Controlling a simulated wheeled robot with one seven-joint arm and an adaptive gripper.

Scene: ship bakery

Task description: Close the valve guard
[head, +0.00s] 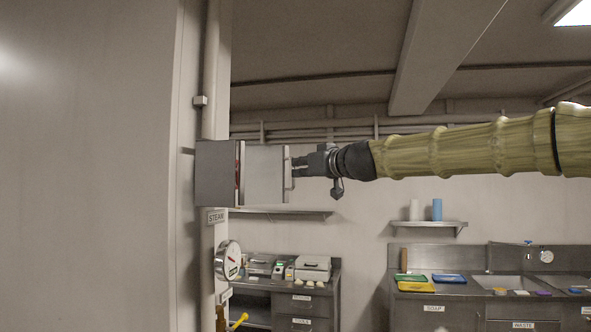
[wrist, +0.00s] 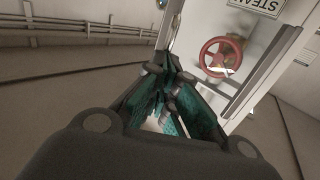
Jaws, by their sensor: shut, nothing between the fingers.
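The valve guard (head: 265,176) is a pale panel with an upright handle (head: 289,170) at its right edge. It stands swung out to the right of a grey box (head: 216,172) on the wall column, so it is open. The red valve wheel shows edge-on at the box's open side in the head view and face-on in the wrist view (wrist: 207,60). My gripper (head: 296,166) is shut and empty at the guard's handle edge. Its fingertips also show in the wrist view (wrist: 169,66). I cannot tell whether they touch the guard.
A STEAM label (head: 217,217) and a round gauge (head: 228,260) sit below the box. A wall shelf (head: 285,211) runs behind the guard. Counters with a scale and a sink (head: 497,283) stand at the back. A large pale wall fills the left.

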